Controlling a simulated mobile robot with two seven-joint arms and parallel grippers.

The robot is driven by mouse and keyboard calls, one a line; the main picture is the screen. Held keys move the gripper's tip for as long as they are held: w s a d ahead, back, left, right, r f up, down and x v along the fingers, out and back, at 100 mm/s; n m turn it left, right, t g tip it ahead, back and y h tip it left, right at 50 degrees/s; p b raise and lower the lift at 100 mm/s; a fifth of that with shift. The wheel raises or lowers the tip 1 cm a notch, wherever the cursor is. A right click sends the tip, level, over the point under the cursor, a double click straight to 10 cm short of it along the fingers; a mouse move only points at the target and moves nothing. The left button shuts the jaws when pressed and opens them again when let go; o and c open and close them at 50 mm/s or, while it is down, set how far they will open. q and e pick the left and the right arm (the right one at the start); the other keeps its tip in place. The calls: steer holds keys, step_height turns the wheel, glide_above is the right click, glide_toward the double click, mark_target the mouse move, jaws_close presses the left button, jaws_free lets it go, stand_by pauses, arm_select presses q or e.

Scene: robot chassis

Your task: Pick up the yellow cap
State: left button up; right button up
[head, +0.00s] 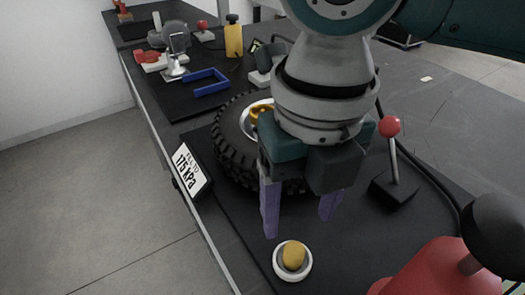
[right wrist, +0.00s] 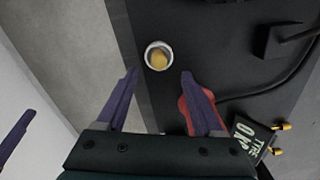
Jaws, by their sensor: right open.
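The yellow cap (head: 293,256) sits in a small round white dish (head: 279,270) near the front of the black mat. It also shows in the right wrist view (right wrist: 160,60), in the dish (right wrist: 148,63). My right gripper (head: 299,227) is open and empty, pointing down above the mat. In the right wrist view its purple fingertips (right wrist: 160,73) are spread wide, with the cap just beyond the gap between them. A purple finger (right wrist: 14,137) at the left edge of that view looks like part of my left gripper; its other finger is not clear.
A tyre (head: 230,145) lies behind my right gripper, beside a 175 kPa sign (head: 189,170). A red-knobbed lever (head: 392,150) and a red device (head: 440,272) stand to the right. A blue frame (head: 205,88) is further back. The mat left of the dish is clear.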

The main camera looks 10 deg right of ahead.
mark_target(294, 249)
step_height(294, 249, down, 2)
steer(key=shift+a+f, duration=0.1)
steer(key=f+b, duration=0.1)
steer(key=f, duration=0.4)
steer(key=shift+s+f, duration=0.1)
steer(key=shift+s, duration=0.1)
jaws_close()
stand_by(0.3)
